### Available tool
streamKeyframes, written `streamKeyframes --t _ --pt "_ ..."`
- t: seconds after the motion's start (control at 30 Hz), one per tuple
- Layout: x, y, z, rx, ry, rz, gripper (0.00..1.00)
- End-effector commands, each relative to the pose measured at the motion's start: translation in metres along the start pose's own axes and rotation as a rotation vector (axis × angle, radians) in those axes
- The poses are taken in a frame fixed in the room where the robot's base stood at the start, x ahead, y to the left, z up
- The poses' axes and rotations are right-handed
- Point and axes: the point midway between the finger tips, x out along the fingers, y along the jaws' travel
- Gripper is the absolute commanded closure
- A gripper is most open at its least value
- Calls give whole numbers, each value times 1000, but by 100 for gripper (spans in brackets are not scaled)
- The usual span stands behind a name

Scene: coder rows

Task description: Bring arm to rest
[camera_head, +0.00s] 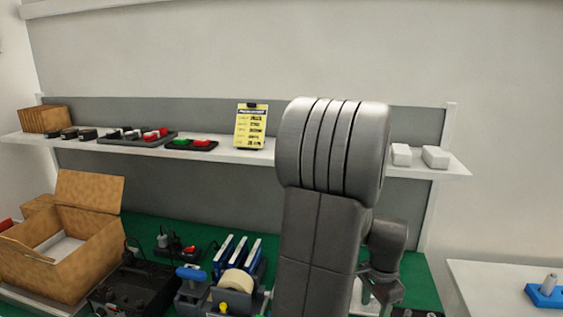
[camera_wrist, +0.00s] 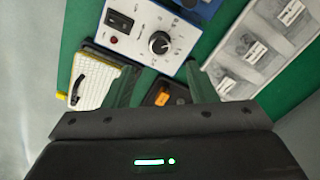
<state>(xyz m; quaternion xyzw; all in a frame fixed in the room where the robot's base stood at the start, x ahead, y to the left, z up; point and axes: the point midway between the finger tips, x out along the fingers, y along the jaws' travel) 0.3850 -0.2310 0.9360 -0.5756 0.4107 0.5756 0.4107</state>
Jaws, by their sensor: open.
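My arm stands raised and bent in the middle of the head view, its grey links covering part of the shelf and bench. My gripper (camera_head: 378,284) hangs at the right of the arm, low over the green bench top, and is partly hidden by it. In the wrist view my gripper (camera_wrist: 162,78) is open, its two fingers apart with nothing held between them. Beyond the fingers lie a white control box (camera_wrist: 145,35) with a black knob and switch, and a small dark item with an orange part (camera_wrist: 163,98). I cannot tell how far the fingertips are above them.
An open cardboard box (camera_head: 98,228) stands at the bench's left, beside a black device (camera_head: 130,285) and a tape roll (camera_head: 237,281). A white shelf (camera_head: 325,152) crosses behind, holding a yellow notice (camera_head: 251,126). A grey tray (camera_wrist: 250,55) shows in the wrist view. Space above the shelf is clear.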

Motion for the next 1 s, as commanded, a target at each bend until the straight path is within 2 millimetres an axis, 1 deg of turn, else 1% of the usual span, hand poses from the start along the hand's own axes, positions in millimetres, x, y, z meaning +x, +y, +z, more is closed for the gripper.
streamKeyframes --t 0.03,0.2,0.33,0.5,0.67,1.0 --pt "12 0 0 0 -4 4 48" --pt "44 0 1 0 -3 3 48" --pt "64 1 1 0 -3 3 48" --pt "81 0 0 0 -2 2 48" --pt "87 0 0 -1 -1 0 48" --pt "86 0 0 -9 0 0 48"
